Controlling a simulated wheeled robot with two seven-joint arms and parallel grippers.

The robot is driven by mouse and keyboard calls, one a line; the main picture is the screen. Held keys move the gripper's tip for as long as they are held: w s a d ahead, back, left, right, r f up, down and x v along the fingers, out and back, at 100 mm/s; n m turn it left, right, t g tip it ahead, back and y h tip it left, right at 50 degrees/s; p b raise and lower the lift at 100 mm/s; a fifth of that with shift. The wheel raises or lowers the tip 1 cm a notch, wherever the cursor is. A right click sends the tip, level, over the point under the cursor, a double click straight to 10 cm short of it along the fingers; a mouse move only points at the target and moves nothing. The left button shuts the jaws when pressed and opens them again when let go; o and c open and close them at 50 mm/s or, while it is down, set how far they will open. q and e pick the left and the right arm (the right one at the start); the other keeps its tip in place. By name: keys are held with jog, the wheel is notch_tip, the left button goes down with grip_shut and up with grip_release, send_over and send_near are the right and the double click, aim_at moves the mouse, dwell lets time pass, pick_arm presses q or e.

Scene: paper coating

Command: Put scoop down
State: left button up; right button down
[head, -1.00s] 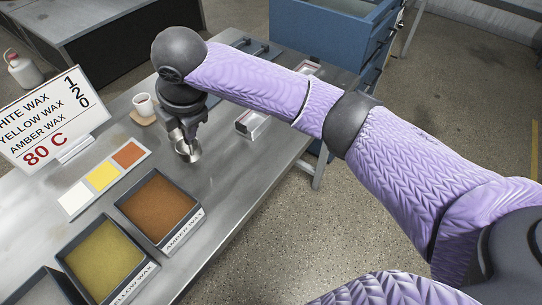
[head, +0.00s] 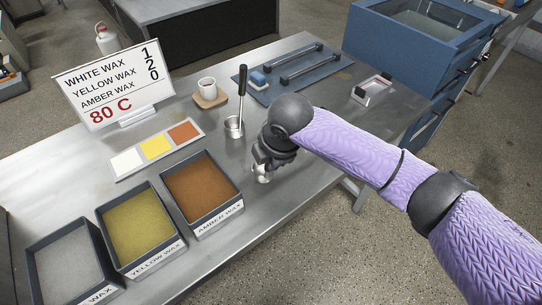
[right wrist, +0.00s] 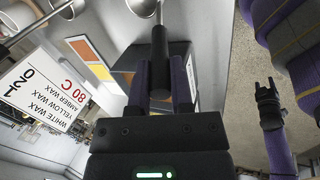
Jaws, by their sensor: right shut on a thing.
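My right gripper (head: 262,168) is low over the table's front part, right of the amber wax tray (head: 203,190). It is shut on the black handle of the scoop (right wrist: 159,65), which shows between its fingers in the right wrist view. In the head view, a small shiny part of the scoop (head: 264,178) shows below the gripper; the arm hides the rest. I cannot tell whether the scoop touches the table.
A metal cup with an upright black handle (head: 234,127) stands behind the gripper. A white cup (head: 207,87) is on a wooden coaster. Colour swatches (head: 156,147), yellow (head: 138,225) and white wax trays (head: 70,262) and a sign (head: 112,85) are left. Bare table lies around the gripper.

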jog(key=c, duration=0.5)
grip_release()
jog(key=shift+c, duration=0.2)
jog(key=shift+r, duration=0.15)
jog(key=p+v, duration=0.3)
jog(key=v, duration=0.9)
